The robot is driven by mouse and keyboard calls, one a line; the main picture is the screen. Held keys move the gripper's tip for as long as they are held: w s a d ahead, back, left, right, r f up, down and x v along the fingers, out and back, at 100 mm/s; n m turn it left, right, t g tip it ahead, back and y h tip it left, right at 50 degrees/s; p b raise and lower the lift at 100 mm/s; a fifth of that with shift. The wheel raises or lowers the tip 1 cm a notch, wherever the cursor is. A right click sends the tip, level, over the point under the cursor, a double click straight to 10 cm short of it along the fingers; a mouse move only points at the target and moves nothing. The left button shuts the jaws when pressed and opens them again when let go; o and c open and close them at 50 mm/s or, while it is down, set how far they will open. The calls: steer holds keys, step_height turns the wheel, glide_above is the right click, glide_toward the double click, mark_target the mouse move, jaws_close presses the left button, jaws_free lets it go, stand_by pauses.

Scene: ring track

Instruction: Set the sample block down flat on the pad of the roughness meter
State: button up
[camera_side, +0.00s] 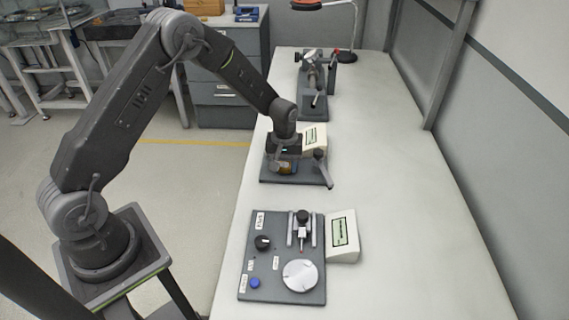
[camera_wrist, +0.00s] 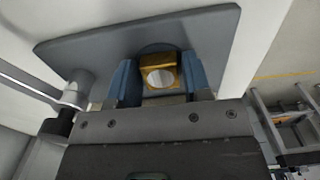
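The sample block (camera_wrist: 159,72) is brass coloured with a round silvery face. In the wrist view it fills the space between the two blue fingers of my gripper (camera_wrist: 160,84), which appear to touch both its sides. In the side view my gripper (camera_side: 284,157) is low over the middle device's dark plate (camera_side: 268,179), with the block (camera_side: 286,169) at its tip. I cannot tell whether the block touches the plate. The nearer device has a round silvery pad (camera_side: 300,275), which is bare. Its labels are too small to read, so I cannot confirm which device is the roughness meter.
The nearer device has a display box (camera_side: 343,236), a black knob (camera_side: 263,242), a blue button (camera_side: 255,283) and a probe arm (camera_side: 303,229) behind the pad. The middle device has a display box (camera_side: 315,139) and a post. Another fixture (camera_side: 312,85) stands farther back. The bench's right side is clear.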

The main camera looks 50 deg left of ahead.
mark_target(285, 166)
steer(key=shift+o, duration=1.3)
steer(key=shift+r, duration=0.1)
step_height(285, 166, up, 12)
steer(key=s+d+r+m+t, duration=0.3)
steer(key=s+d+r+m, duration=0.1)
steer(key=s+r, duration=0.8)
steer(key=s+d+r+m+t, duration=0.1)
steer(key=s+r+m, duration=0.1)
steer(key=s, duration=0.5)
steer(key=s+d+r+m+t, duration=0.1)
steer(key=s+d+r+m, duration=0.1)
steer(key=s, duration=0.6)
steer(key=shift+m+t, duration=0.3)
steer(key=shift+m, duration=0.2)
steer(key=shift+c, duration=0.4)
